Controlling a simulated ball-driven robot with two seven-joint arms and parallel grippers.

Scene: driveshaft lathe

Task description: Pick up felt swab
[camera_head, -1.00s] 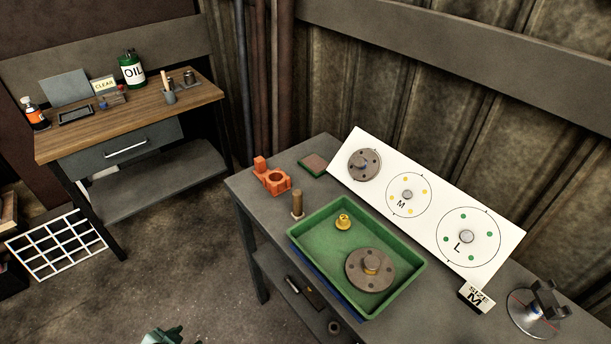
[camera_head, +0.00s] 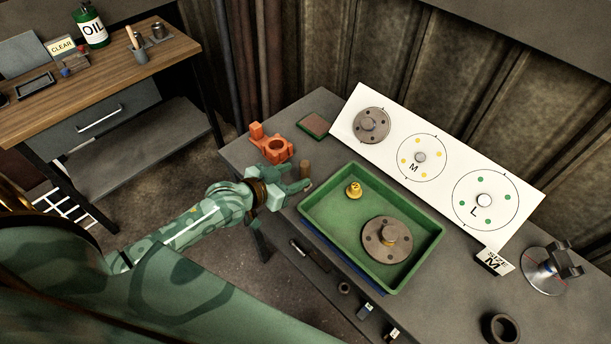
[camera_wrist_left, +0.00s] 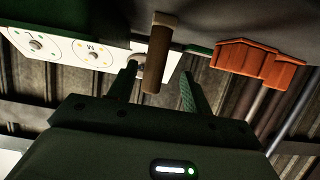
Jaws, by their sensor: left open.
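The felt swab, a brown wooden handle (camera_head: 305,168) with a pale felt end, stands upright on the grey table, left of the green tray. The gripper partly hides it in the head view. In the left wrist view the swab (camera_wrist_left: 157,58) appears upside down, between the two fingers. My left gripper (camera_head: 294,180) is open, its fingertips close to the swab's handle with a gap on each side. My right gripper is not in view.
An orange fixture (camera_head: 272,148) stands just behind the gripper. The green tray (camera_head: 322,238) holds a brass part (camera_head: 353,190) and a flanged disc (camera_head: 389,238). A white marked board (camera_head: 440,122) leans behind. A size card (camera_head: 493,261) stands at right.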

